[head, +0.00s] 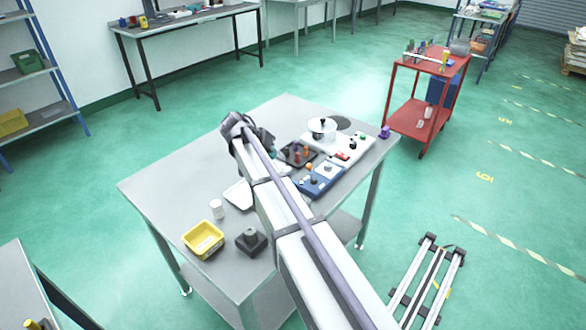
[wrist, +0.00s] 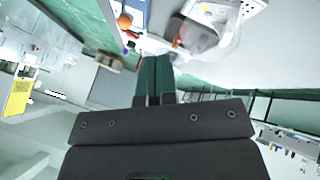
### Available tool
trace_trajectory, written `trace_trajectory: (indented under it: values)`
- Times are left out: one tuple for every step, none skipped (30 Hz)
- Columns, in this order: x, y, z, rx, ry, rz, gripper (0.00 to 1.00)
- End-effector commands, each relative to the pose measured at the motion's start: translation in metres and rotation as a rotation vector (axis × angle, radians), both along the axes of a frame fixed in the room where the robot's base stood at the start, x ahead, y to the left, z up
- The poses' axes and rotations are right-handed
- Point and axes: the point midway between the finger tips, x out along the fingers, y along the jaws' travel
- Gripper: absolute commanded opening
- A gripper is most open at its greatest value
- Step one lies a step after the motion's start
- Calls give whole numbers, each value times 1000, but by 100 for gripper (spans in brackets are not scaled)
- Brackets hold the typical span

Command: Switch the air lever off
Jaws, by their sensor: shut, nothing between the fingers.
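I cannot pick out the air lever with certainty. A small red part (head: 342,156) shows on the white panel (head: 352,146) on the grey table, too small to tell its position. A blue control box (head: 321,180) with an orange knob and a pale knob lies in front of that panel. My gripper is mostly hidden by my arm in the head view. In the wrist view my gripper (wrist: 153,62) has its two dark green fingers together, with nothing between them. A blurred red-orange part (wrist: 178,42) shows beyond the fingertips, beside a grey rounded thing; I cannot tell what it is.
A lidded pot (head: 323,127) stands on the white panel. A black tray (head: 287,160) holds coloured parts. A yellow bin (head: 203,239), a white cup (head: 217,209) and a dark block (head: 251,242) stand at the table's front. The table's left part is clear. A red cart (head: 406,115) stands behind right.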

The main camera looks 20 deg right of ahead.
Motion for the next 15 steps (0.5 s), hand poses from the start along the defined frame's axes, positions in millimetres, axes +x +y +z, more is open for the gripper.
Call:
trace_trajectory:
  values:
    - [0, 0, 0, 1, -1, -2, 0]
    - [-1, 0, 0, 1, 0, -1, 0]
    - [-1, 0, 0, 1, 0, 0, 0]
    - [-1, 0, 0, 1, 0, 0, 0]
    - [-1, 0, 0, 2, 1, 0, 0]
    - [-1, 0, 0, 2, 1, 0, 0]
    - [-1, 0, -1, 3, 1, 1, 0]
    - [-1, -1, -2, 3, 1, 1, 0]
    - [-1, -2, -4, 3, 1, 1, 0]
    - [-1, -3, -7, 3, 2, 0, 0]
    - [0, -5, -10, 3, 2, 0, 0]
    - [0, -8, -16, 3, 2, 0, 0]
    - [1, -11, -20, 3, 2, 0, 0]
    - [1, -14, -26, 3, 2, 0, 0]
    - [2, -19, -33, 3, 2, 0, 0]
